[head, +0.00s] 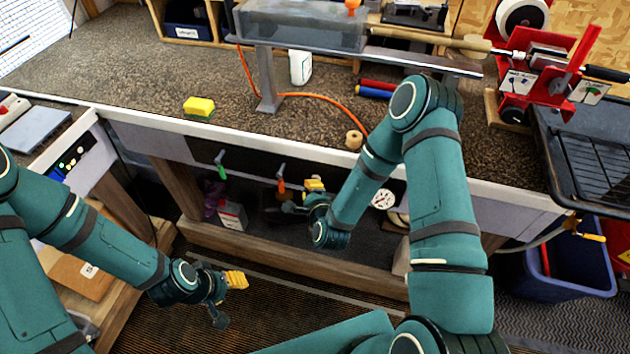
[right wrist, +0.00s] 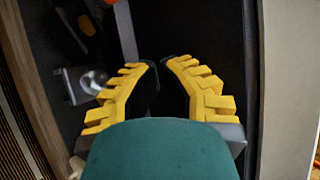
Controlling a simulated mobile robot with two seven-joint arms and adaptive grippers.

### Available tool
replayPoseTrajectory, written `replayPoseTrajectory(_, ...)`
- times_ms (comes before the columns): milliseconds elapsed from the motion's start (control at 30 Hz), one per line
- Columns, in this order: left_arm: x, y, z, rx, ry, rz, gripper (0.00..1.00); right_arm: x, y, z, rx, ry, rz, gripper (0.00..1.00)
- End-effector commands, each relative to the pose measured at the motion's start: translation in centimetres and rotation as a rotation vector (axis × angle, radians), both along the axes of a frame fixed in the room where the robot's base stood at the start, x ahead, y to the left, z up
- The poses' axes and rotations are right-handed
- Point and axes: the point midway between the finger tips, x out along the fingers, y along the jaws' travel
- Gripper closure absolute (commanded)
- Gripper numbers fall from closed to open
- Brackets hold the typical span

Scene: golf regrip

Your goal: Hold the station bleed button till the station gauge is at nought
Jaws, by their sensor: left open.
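A round white gauge (head: 383,199) sits under the bench's front edge in the head view, right of my right gripper. Its needle is too small to read. I cannot clearly pick out the bleed button. My right gripper (head: 316,188) is under the bench edge, left of the gauge and just right of an orange-handled lever (head: 281,184). In the right wrist view its yellow fingers (right wrist: 161,66) have their tips close together over a dark recess, with nothing clearly between them. My left gripper (head: 236,299) is open and empty, low in front of the bench.
A green-handled lever (head: 221,171) hangs further left under the bench. A wooden rail (head: 270,247) runs below. On the bench are a yellow sponge (head: 198,106), a tape roll (head: 354,139) and a red clamping machine (head: 545,70). A blue bin (head: 560,270) stands right.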

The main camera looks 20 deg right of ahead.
Motion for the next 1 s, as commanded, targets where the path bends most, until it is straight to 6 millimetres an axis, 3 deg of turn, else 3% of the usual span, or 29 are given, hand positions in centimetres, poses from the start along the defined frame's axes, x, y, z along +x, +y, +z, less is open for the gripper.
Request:
replayPoseTrajectory(467, 0.0, 0.0, 0.0, 0.000, 0.000, 0.000, 0.53, -0.1, 0.0, 0.0, 0.000, -0.001, -0.001, 1.00)
replayPoseTrajectory(1000, 0.0, 0.0, -0.4, 0.000, 0.000, 0.000, 0.53, -1.6, 1.1, 0.0, 0.000, 0.000, 0.000, 1.00)
